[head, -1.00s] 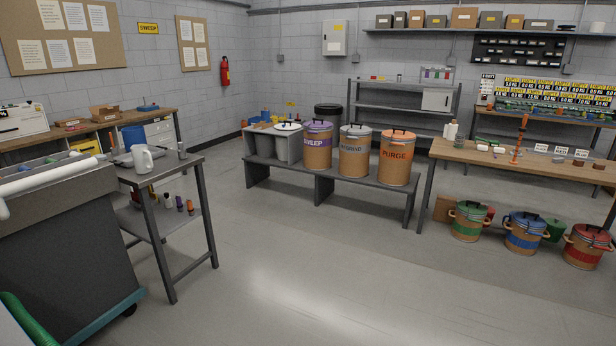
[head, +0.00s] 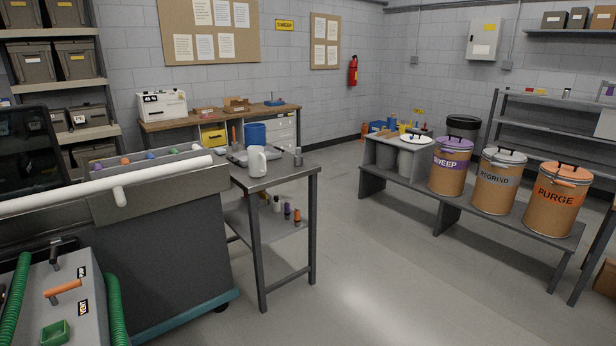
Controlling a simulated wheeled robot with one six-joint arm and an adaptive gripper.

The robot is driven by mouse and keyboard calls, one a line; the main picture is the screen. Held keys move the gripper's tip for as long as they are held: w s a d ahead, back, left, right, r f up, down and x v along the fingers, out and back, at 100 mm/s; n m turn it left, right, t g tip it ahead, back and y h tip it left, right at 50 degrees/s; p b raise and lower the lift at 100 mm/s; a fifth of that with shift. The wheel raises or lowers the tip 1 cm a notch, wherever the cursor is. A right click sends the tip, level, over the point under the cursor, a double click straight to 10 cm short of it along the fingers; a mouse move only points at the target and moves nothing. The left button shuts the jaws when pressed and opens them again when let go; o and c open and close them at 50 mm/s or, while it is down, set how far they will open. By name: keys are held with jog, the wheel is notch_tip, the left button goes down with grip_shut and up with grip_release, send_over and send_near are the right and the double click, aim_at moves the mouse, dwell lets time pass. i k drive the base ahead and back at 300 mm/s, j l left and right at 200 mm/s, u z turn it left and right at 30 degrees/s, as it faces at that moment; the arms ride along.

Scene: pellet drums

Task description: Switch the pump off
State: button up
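A grey unit (head: 45,318) at the lower left of the head view has green hoses (head: 115,310) on both sides. On its top are a lever with a black grip (head: 60,245) and a lever with an orange grip (head: 62,290), each beside a small black label. A small green tray (head: 55,332) is at the front of the unit. My gripper is not in view.
A dark grey cabinet (head: 165,265) with a white roller (head: 110,190) stands just behind the unit. A metal side table (head: 300,168) with a white jug (head: 257,161) adjoins it. Drums (head: 495,190) stand on a low bench at right. The floor (head: 390,270) between is clear.

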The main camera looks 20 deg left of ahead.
aim_at(53, 254)
jog(key=i+u, duration=0.25)
jog(key=u, duration=0.25)
jog(key=i+l+u, duration=0.1)
jog(key=i+u, duration=0.15)
jog(key=u, duration=0.2)
jog(key=i+l+u, duration=0.2)
jog(key=u, duration=0.3)
jog(key=i+l+u, duration=0.25)
jog(key=u, duration=0.25)
jog(key=i+l+u, duration=0.45)
jog(key=l, duration=0.2)
jog(key=i+l, duration=0.15)
jog(key=l, duration=0.25)
jog(key=i+l+z, duration=0.1)
jog(key=l, duration=0.3)
jog(key=i+l, duration=0.25)
jog(key=l, duration=0.15)
jog(key=i+l+z, duration=0.15)
jog(key=l, duration=0.25)
jog(key=i+l, duration=0.25)
jog(key=k+l+z, duration=0.05)
jog(key=l, duration=0.1)
